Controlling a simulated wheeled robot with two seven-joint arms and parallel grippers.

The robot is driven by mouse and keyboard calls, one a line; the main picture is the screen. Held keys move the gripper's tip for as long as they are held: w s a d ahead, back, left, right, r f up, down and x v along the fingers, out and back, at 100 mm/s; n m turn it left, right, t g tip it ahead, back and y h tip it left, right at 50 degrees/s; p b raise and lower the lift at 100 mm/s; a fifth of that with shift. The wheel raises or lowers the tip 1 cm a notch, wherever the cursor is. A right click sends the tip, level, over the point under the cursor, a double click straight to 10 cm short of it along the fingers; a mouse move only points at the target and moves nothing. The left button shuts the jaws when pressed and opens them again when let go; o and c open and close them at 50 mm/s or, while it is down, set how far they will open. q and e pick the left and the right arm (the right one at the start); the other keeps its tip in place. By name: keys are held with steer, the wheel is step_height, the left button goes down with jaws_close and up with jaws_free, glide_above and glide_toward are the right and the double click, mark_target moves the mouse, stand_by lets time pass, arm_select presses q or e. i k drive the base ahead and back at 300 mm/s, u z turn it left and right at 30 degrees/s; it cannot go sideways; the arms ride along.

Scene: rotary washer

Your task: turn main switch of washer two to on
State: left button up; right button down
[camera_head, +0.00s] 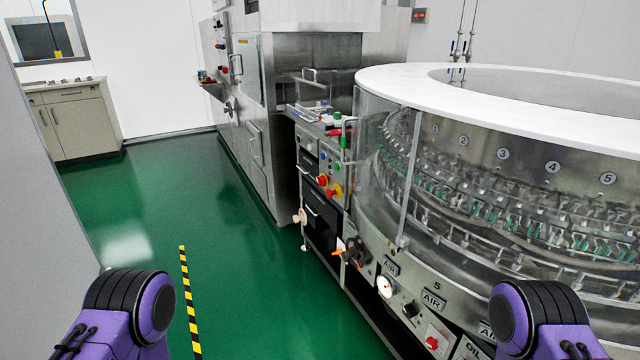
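A large round rotary washer (430,85) with a white top rim and clear side panels fills the right side of the head view. Its lower front panel carries a gauge (385,286), a dark knob (410,310) and a red knob (432,343). A control box with a red knob on yellow (335,192) and colored buttons stands at its left end. I cannot tell which of these is the main switch or which washer is number two. Only purple and black parts of my two arms show at the bottom corners; neither gripper is in view.
A steel machine (300,60) with doors and handles stands behind the control box. A beige cabinet (75,120) is at the far left. The green floor (200,210) with a yellow-black strip (188,300) is clear. A grey wall (45,200) borders the left.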

mark_target(321, 180)
steer(key=u, duration=1.15)
steer(key=i, duration=2.35)
steer(key=z, duration=3)
